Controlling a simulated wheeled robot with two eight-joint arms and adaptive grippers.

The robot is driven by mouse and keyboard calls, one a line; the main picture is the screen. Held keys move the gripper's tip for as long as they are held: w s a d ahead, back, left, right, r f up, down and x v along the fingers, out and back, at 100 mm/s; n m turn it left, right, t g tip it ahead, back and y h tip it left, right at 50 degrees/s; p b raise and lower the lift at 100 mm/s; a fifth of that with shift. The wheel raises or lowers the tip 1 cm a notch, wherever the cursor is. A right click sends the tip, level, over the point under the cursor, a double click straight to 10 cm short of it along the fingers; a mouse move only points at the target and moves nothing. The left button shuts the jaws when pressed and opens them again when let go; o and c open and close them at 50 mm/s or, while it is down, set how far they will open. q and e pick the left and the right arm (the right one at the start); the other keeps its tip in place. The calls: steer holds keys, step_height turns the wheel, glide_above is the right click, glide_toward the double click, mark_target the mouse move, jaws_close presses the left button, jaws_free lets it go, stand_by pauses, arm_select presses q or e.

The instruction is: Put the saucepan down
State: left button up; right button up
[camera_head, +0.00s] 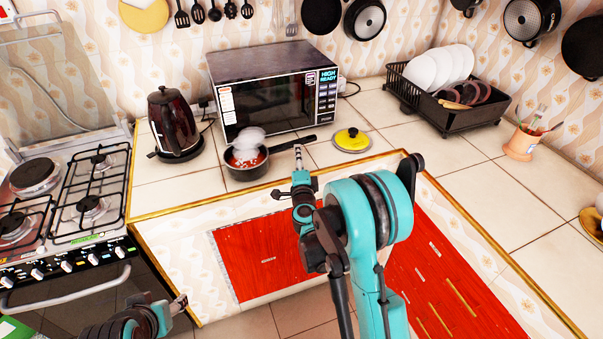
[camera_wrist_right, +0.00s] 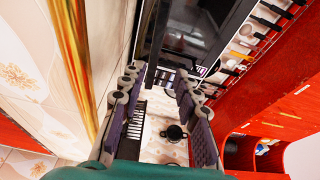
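The dark saucepan (camera_head: 246,172) appears to rest on the tiled counter in front of the microwave, with reddish food inside and white steam above. Its black handle (camera_head: 283,147) points right. My right gripper (camera_head: 298,150) is at the handle in the head view, seen edge-on, its tip overlapping it; contact cannot be told. In the right wrist view, the fingers of this gripper (camera_wrist_right: 160,105) are spread, with nothing clearly held between them. I cannot pick out the saucepan there. My left gripper (camera_head: 180,303) shows low at the left, away from the saucepan; its opening is unclear.
A yellow-topped lid (camera_head: 351,139) lies right of the handle. A kettle (camera_head: 174,123) and microwave (camera_head: 270,92) stand behind, a dish rack (camera_head: 448,105) at the right. The gas stove (camera_head: 75,200) is left. Counter (camera_head: 440,150) is clear right of the lid.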

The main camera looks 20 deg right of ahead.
steer(key=s+a+r+n+g+y, duration=0.3)
steer(key=s+a+r+n+y, duration=0.55)
steer(key=s+a+n, duration=0.35)
steer(key=s+d+f+n+g+h, duration=0.1)
steer(key=s+d+f+n+g, duration=0.1)
steer(key=s, duration=0.6)
steer(key=s+d+f+n+g+h, duration=0.2)
steer(key=s+f+n+g, duration=0.1)
steer(key=s, duration=0.5)
steer(key=s+d+f+n+g+h, duration=0.1)
steer(key=s+d+f+n+g, duration=0.1)
steer(key=s, duration=0.6)
step_height(320, 180, down, 2)
steer(key=shift+s+d+f+n+g, duration=0.2)
steer(key=shift+s+d+n+g, duration=0.05)
steer(key=shift+d+n+g, duration=0.2)
